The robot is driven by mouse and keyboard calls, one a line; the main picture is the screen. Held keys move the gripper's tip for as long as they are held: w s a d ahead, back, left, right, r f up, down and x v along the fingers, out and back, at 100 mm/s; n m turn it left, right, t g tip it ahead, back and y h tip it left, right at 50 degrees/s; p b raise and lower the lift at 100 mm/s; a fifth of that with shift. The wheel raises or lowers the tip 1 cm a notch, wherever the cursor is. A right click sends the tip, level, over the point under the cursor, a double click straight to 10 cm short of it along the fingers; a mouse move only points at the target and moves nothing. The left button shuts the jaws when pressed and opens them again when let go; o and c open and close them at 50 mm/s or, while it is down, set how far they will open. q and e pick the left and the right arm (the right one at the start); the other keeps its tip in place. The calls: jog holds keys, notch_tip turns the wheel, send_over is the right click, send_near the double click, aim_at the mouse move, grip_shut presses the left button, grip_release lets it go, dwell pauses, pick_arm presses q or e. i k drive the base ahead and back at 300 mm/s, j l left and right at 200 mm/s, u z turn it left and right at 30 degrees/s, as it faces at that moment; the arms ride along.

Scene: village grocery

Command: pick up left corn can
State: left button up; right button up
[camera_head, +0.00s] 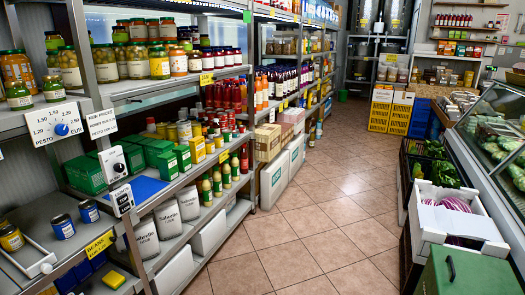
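No can is readable as corn at this size, so I cannot tell which is the left corn can. On the lower left shelf stand a yellow can with a dark band (11,238) and two blue cans with pale labels, one in front (63,227) and one behind (88,211). A flat yellow item (113,279) lies lower down. Farther along, the middle shelf holds several yellow cans (197,149) among red and green ones. Neither of my grippers shows in this view, and no can is seen held.
Shelving with jars (106,63), green boxes (85,173) and white buckets (146,238) runs along the left. The tiled aisle floor (310,225) is clear. A green box (468,272), a white crate (430,222) and a glass display case (500,130) line the right. Yellow crates (400,112) stand behind.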

aim_at(209, 143)
jog(key=i+l, duration=0.1)
jog(key=i, duration=0.7)
jog(key=i+l, duration=0.1)
jog(key=i, duration=0.75)
